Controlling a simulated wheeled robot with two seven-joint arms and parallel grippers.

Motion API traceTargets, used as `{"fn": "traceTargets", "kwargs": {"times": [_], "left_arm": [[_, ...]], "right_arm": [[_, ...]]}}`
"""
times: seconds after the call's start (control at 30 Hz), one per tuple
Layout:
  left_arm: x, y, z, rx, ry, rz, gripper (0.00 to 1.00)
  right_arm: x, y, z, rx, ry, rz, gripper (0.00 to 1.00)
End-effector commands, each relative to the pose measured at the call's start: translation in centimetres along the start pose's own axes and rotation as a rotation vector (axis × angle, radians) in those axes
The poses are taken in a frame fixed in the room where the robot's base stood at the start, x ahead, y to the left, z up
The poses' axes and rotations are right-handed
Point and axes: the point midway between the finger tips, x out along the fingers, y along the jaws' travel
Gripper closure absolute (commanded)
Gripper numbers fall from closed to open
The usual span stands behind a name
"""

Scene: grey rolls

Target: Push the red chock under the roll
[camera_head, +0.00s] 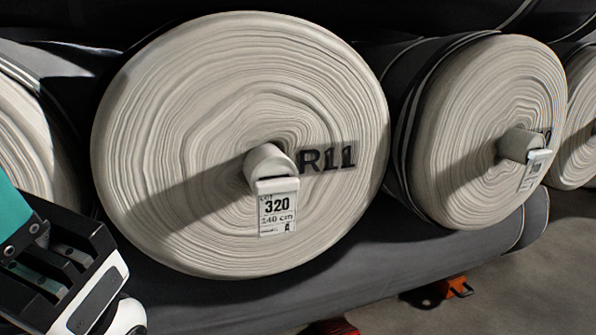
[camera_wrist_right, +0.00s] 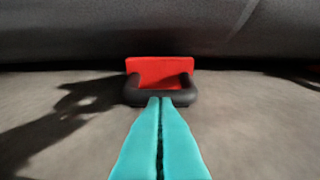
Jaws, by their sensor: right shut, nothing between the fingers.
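The red chock (camera_wrist_right: 160,70) with a dark rounded bar (camera_wrist_right: 160,95) along its near side sits on the floor in the right wrist view, at the foot of a dark grey roll (camera_wrist_right: 70,35). Whether the chock touches the roll is unclear. My right gripper (camera_wrist_right: 160,101) is shut and empty, its teal fingertips at the dark bar, seemingly against it. In the head view a bit of red (camera_head: 335,327) shows at the bottom edge below the lower dark roll (camera_head: 250,300); my right gripper is out of that view. My left gripper (camera_head: 65,270) is partly visible at the left; its fingertips are unclear.
A large pale-ended roll marked R11 (camera_head: 180,130) with a tag (camera_head: 277,207) lies above the lower roll. Another roll end (camera_head: 470,130) is to its right. An orange block (camera_head: 453,288) is on the floor at right. Bare floor (camera_head: 540,270) is clear there.

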Motion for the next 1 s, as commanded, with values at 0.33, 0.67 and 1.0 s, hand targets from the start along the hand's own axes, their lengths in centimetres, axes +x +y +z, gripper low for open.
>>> {"fn": "traceTargets", "kwargs": {"times": [0.33,0.67,1.0], "left_arm": [[0.0,0.0,0.0,0.0,0.0,0.0,0.62],[-0.1,0.0,0.0,0.0,0.0,0.0,0.62],[-0.1,0.0,0.0,0.0,0.0,0.0,0.62]], "right_arm": [[0.1,0.0,0.1,0.0,0.0,0.0,1.0],[1.1,0.0,0.3,0.0,0.0,0.0,1.0],[2.1,0.0,0.7,0.0,-0.001,0.0,1.0]]}}
